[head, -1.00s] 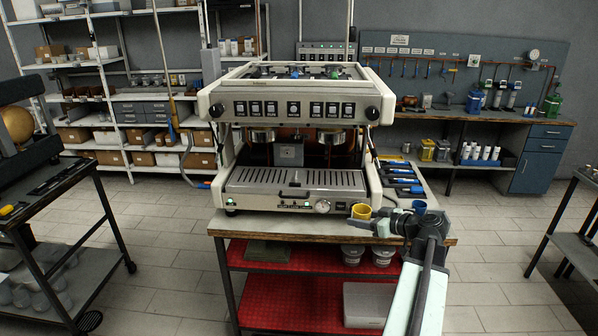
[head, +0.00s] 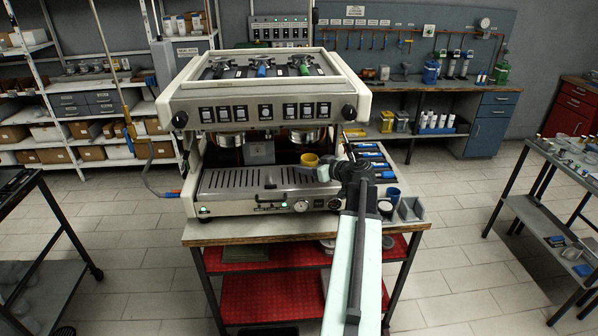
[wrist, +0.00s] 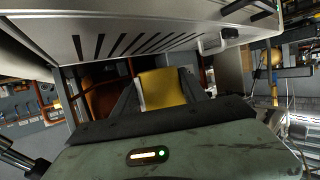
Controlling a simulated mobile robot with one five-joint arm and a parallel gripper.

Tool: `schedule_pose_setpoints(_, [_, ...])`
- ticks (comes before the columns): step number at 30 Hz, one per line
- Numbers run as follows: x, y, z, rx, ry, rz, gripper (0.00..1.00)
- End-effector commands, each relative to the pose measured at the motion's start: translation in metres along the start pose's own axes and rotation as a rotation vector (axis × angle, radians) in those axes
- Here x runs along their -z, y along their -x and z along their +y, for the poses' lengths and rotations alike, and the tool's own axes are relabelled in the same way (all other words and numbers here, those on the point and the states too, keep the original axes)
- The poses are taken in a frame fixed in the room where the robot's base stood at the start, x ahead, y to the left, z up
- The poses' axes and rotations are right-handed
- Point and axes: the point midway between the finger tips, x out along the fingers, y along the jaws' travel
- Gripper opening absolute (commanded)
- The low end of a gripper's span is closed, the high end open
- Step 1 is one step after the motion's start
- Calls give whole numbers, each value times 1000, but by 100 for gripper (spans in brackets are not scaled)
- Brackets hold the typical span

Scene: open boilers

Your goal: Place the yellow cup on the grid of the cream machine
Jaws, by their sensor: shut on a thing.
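The cream machine (head: 262,100) stands on a table, with its slotted metal grid (head: 240,180) low at the front. The yellow cup (head: 309,160) is held by my gripper (head: 322,170) at the right part of the grid. The head view does not show clearly whether the cup touches the grid. In the wrist view the yellow cup (wrist: 163,88) sits between the two dark fingers of my gripper (wrist: 163,95). The wrist picture is tilted, and the slotted panel (wrist: 140,42) shows above the cup. The cup's lower part is hidden by my gripper.
A blue cup (head: 393,194) and small grey containers (head: 411,209) stand at the table's right corner. Blue-handled tools (head: 371,158) lie right of the machine. The group heads (head: 305,136) hang above the grid. The left part of the grid is bare.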

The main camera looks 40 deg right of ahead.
Motion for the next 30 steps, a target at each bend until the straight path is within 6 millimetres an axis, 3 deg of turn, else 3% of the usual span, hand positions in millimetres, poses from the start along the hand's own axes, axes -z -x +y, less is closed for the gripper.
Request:
schedule_pose_setpoints(1, [3,-15,8,0,1,0,10])
schedule_pose_setpoints(6, [8,-35,16,-4,-2,0,10])
schedule_pose_setpoints(11, [9,-37,16,-6,-2,0,10])
schedule_pose_setpoints(15, [11,-52,22,-4,-2,0,10])
schedule_pose_setpoints(18, [-16,-58,20,-6,-2,0,10])
schedule_pose_setpoints(20, [-24,-61,20,-6,-2,0,10])
schedule_pose_setpoints(30, [-23,-60,21,-6,-2,0,10])
